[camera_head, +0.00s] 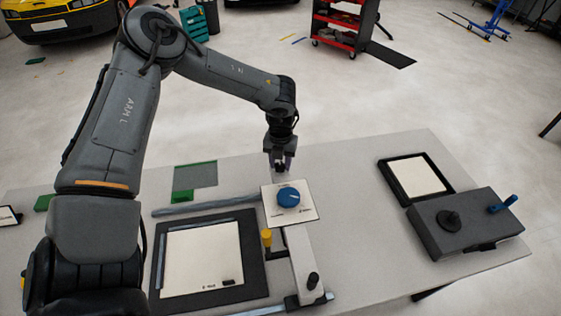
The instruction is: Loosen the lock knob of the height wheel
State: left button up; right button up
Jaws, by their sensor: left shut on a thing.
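The blue height wheel (289,197) sits on a white square plate (305,212) at the head of a pale arm-like fixture (304,256) on the table. My left gripper (281,166) points down at the far edge of this plate, just behind the wheel. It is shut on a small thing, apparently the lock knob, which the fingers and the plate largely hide. I cannot tell how far the knob is turned. A yellow-topped knob (266,238) stands left of the fixture and a black knob (313,281) is at its near end. My right gripper is not in view.
A black-framed panel (251,262) lies left of the fixture. A dark box (466,232) with a black knob and blue lever stands at the right, near a smaller framed panel (386,177). Table surface between fixture and box is clear.

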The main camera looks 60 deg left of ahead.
pick_arm(q)
jog(key=shift+f+n+b, duration=0.2)
jog(key=shift+n+b, duration=0.6)
jog(key=shift+b, duration=0.35)
jog(key=n+b, duration=0.3)
jog(key=shift+b, duration=0.35)
jog(key=n+b, duration=0.3)
jog(key=n, duration=0.1)
jog(key=shift+n, duration=0.4)
jog(key=n+b, duration=0.2)
jog(key=n, duration=0.1)
jog(key=shift+s+r+n, duration=0.1)
jog(key=shift+n, duration=0.3)
jog(key=n+b, duration=0.1)
jog(key=n, duration=0.2)
jog(key=shift+b, duration=0.4)
jog(key=n+b, duration=0.1)
jog(key=n, duration=0.3)
jog(key=shift+s+r+n+b, duration=0.1)
jog(key=shift+n+b, duration=0.75)
jog(key=shift+n, duration=1.15)
jog(key=shift+d, duration=0.1)
